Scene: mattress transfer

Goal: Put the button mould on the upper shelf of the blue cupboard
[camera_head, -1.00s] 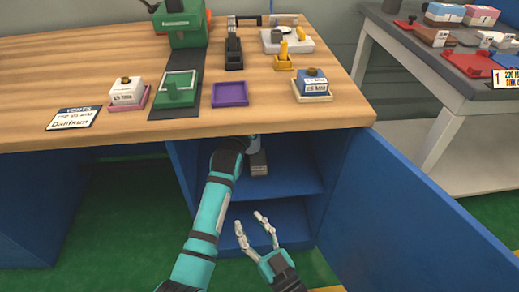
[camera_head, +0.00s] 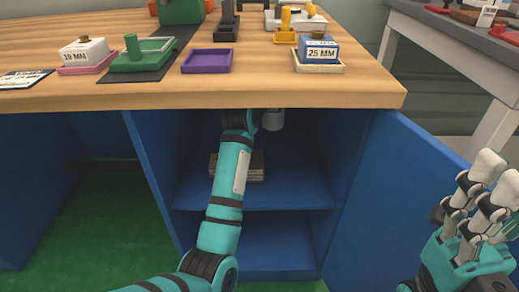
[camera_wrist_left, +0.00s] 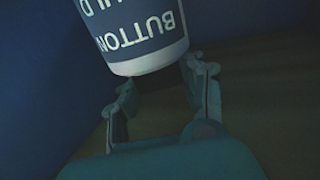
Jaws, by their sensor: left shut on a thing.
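The button mould (camera_wrist_left: 135,35) fills the top of the left wrist view, pale with a dark blue label reading BUTTON. My left gripper (camera_wrist_left: 160,95) is shut on it in the dim cupboard. In the head view my left arm reaches under the table top into the upper compartment of the blue cupboard (camera_head: 165,195). Its fingers are hidden there. A grey rounded piece (camera_head: 273,119) shows beside the wrist; I cannot tell whether it is the mould. The upper shelf (camera_head: 295,190) is below the hand. My right gripper (camera_head: 490,180) is open and empty at the right.
A grey box-like stack (camera_head: 252,168) stands on the upper shelf, partly behind my arm. The cupboard door (camera_head: 385,190) is swung open to the right. The table edge (camera_head: 200,98) overhangs the opening. The shelf's right part looks clear.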

